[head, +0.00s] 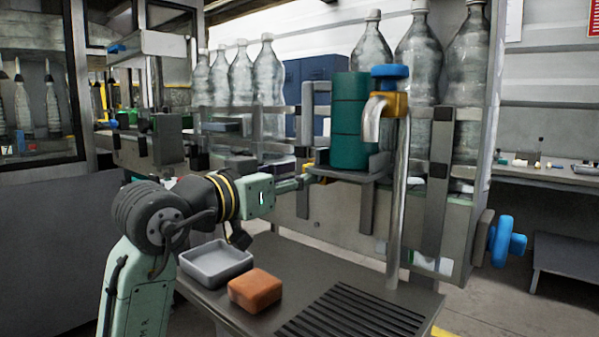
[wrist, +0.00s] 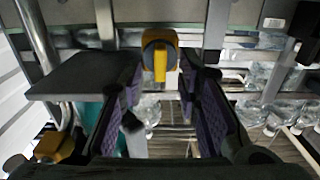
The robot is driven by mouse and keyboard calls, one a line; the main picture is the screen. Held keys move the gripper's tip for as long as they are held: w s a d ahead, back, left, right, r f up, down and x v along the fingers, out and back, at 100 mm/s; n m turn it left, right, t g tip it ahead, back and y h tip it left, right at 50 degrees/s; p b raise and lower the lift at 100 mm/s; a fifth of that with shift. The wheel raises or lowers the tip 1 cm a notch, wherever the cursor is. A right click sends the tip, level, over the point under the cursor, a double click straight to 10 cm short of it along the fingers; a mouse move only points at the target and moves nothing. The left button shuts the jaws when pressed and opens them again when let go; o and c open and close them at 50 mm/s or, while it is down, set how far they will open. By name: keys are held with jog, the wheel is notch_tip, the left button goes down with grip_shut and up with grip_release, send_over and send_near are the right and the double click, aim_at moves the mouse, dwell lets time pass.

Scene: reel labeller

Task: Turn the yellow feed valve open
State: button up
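The yellow feed valve (wrist: 159,52) has a round dark-centred body and a short yellow handle, and it sits on the machine's rail at the top middle of the wrist view. A small bit of yellow, likely this valve, shows past my gripper (head: 308,181) in the head view, mostly hidden. My gripper (wrist: 165,72) is open, with a purple-padded finger on either side of the valve handle. A gap shows between each finger and the handle, so it holds nothing. I cannot tell how deep the handle lies between the fingertips.
A grey shelf (head: 349,172) with green reels (head: 349,121) stands close right of my gripper. A tap (head: 396,104) with a blue knob stands farther right. A grey tray (head: 216,263) and an orange-brown block (head: 255,290) sit on the counter below my arm.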

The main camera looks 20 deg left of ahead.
jog(key=shift+x, duration=0.8)
jog(key=shift+c, duration=0.3)
grip_shut()
